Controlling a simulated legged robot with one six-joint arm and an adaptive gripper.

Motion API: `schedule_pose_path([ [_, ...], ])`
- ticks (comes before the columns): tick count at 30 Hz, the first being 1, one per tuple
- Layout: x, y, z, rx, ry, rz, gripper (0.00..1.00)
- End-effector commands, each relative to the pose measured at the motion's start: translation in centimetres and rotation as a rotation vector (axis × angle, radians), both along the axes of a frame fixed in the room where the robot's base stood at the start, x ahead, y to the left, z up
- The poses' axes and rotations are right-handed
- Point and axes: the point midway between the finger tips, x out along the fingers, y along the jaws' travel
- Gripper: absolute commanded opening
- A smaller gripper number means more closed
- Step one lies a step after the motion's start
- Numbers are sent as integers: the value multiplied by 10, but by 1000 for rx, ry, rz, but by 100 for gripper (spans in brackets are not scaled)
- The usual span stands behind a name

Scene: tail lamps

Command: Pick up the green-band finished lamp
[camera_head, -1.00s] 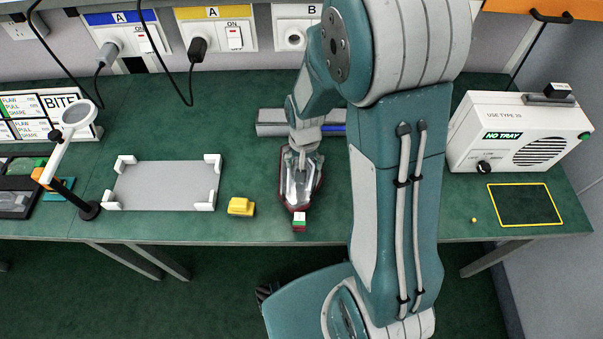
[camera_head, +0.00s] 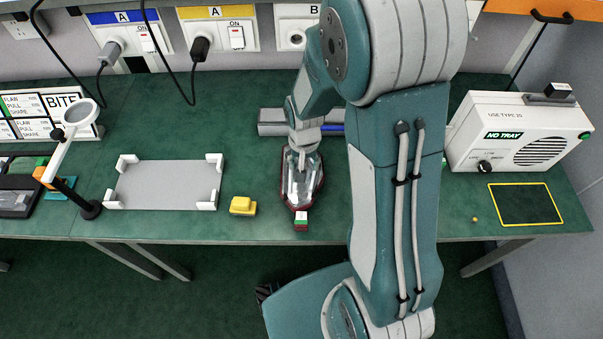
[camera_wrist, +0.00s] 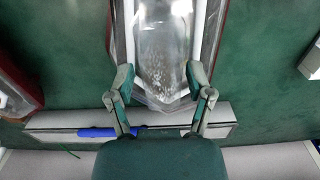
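A clear, boat-shaped lamp with dark red edges (camera_head: 300,190) lies on the green bench in the head view. Its near end carries a small block with green, white and red (camera_head: 301,222). In the wrist view the lamp (camera_wrist: 165,45) runs up out of the frame, so that block is not seen there. My gripper (camera_wrist: 161,75) is open over the lamp's tapered far end, one finger at each side. Whether the pads touch the lamp cannot be told. In the head view my gripper (camera_head: 303,152) is small and partly merged with the lamp.
Another red-edged clear lamp (camera_wrist: 15,90) lies left in the wrist view. A grey bar with a blue strip (camera_head: 275,128) lies behind the lamp. A yellow block (camera_head: 242,206) and grey tray (camera_head: 160,186) are left, a white tester box (camera_head: 518,132) right.

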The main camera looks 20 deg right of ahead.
Motion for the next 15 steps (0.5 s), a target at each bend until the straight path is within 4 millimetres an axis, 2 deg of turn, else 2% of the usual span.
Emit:
schedule_pose_path([
  [3,-2,2,-3,3,4,-1,0],
  [15,-3,5,-4,2,8,0,0],
])
